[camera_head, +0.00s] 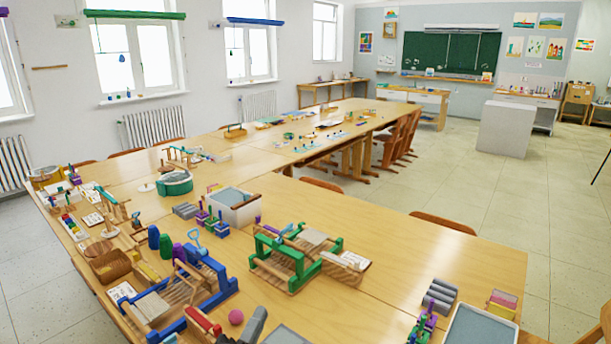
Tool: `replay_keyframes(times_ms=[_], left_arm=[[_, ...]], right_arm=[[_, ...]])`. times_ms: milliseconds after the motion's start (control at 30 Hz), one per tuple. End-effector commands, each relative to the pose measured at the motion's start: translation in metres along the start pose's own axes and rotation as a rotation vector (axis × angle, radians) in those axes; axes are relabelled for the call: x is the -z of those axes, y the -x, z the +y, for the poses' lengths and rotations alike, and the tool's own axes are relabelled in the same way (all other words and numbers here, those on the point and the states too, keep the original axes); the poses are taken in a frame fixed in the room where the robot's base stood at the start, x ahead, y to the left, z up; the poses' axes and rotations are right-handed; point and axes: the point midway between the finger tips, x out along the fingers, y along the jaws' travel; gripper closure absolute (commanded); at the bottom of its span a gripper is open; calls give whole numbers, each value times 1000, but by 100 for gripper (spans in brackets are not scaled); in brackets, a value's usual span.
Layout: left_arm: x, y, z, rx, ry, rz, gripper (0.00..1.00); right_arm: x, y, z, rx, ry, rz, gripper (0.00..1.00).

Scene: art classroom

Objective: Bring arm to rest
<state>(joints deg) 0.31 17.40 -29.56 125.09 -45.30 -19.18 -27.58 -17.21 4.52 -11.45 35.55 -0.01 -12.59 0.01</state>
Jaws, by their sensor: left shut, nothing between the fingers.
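My left gripper (254,323) shows only as a dark grey, slanted shape at the bottom edge, left of the middle. It is shut with nothing between its fingers. It appears over the near part of the long wooden table (355,310), close to a pink ball (236,317) and a red cylinder (203,322). The rest of the left arm is outside the picture.
A blue frame loom (208,272) and a green frame loom (287,270) stand on the table. A grey-topped tray (480,326) and grey cylinders (440,293) lie at the near right. Bare tabletop lies between the green loom and the cylinders.

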Motion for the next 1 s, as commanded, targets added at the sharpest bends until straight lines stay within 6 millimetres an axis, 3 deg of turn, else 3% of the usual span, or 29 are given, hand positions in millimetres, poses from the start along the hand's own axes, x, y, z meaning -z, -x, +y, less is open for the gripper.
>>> replay_keyframes(times_ms=[200,433,700,967,1000], left_arm=[[-60,56,48,-228,379,-356,100],[-91,147,103,-477,737,-733,100],[-83,262,140,-750,1044,-1126,100],[-57,345,144,-951,1208,-1402,100],[-60,343,156,-953,1206,-1403,100]], right_arm=[[0,0,0,0,0,0,68],[0,0,1,-1,1,-1,68],[-1,0,1,-1,1,-1,68],[-1,0,1,-1,1,-1,68],[0,0,2,-2,1,-1,68]])
